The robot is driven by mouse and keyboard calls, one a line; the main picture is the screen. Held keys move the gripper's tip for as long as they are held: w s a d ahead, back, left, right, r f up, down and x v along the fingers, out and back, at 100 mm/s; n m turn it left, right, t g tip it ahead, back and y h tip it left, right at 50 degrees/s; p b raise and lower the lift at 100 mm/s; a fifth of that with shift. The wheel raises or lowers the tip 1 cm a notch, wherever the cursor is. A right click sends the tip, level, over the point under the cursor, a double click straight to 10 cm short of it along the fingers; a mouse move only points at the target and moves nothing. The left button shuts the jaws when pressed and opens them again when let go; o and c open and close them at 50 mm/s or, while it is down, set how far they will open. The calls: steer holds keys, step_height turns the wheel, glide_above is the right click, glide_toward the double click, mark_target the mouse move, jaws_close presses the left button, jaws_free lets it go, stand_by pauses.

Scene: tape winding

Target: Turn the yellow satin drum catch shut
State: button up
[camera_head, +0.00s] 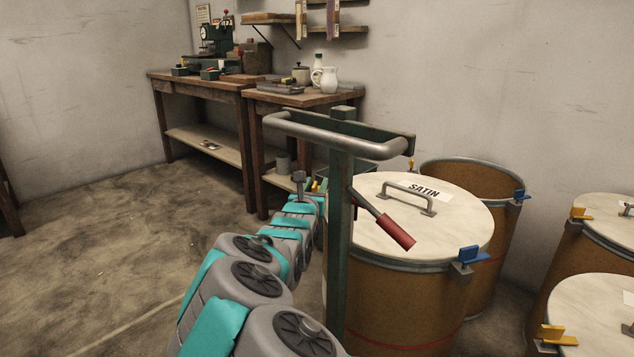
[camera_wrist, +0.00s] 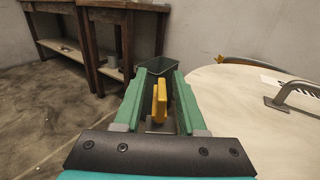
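The satin drum (camera_head: 400,290) is a brown drum with a pale lid (camera_head: 450,235) marked SATIN, which also shows in the wrist view (camera_wrist: 235,100). Its yellow catch (camera_wrist: 160,100) is at the drum's left side in the wrist view, its lever upright. My gripper (camera_wrist: 160,92) is open, with one green finger on each side of the yellow lever and a visible gap. I cannot tell whether the catch is shut. In the head view the green post hides much of that side. A blue catch (camera_head: 468,258) sits on the drum's front right rim.
A green cart post (camera_head: 341,230) with a grey handlebar (camera_head: 340,135) and red-gripped lever (camera_head: 392,228) stands close to my arm. An open drum (camera_head: 475,180) is behind; other lidded drums (camera_head: 590,310) are right. Workbenches (camera_head: 200,85) line the back. Left floor is clear.

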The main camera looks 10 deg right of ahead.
steer(key=shift+w+d, duration=0.3)
steer(key=shift+w, duration=0.25)
jaws_close()
